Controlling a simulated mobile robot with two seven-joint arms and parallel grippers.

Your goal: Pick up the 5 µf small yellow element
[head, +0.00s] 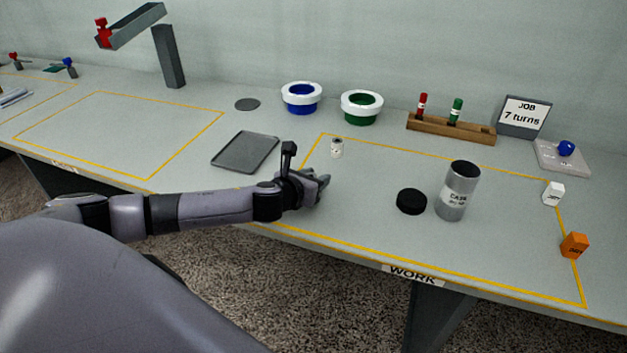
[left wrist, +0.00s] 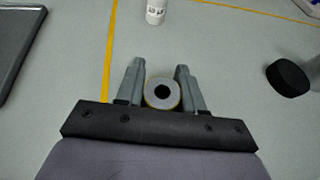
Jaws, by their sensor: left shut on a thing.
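In the left wrist view a small round element (left wrist: 162,93) sits between the fingers of my left gripper (left wrist: 160,85). Its end face is grey with a dark centre hole, and a thin yellowish edge shows around it. The fingers are shut on its sides. No 5 µf marking can be read on it. In the head view my left gripper (head: 318,186) is low over the left part of the work area, and the held element is hidden by the hand. My right gripper is not in view.
A small white cylinder (head: 337,148) stands just beyond my gripper. A black disc (head: 411,202) and a grey CASE canister (head: 458,190) are to the right. A grey tray (head: 246,152) lies left. White (head: 553,193) and orange (head: 574,246) blocks are far right.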

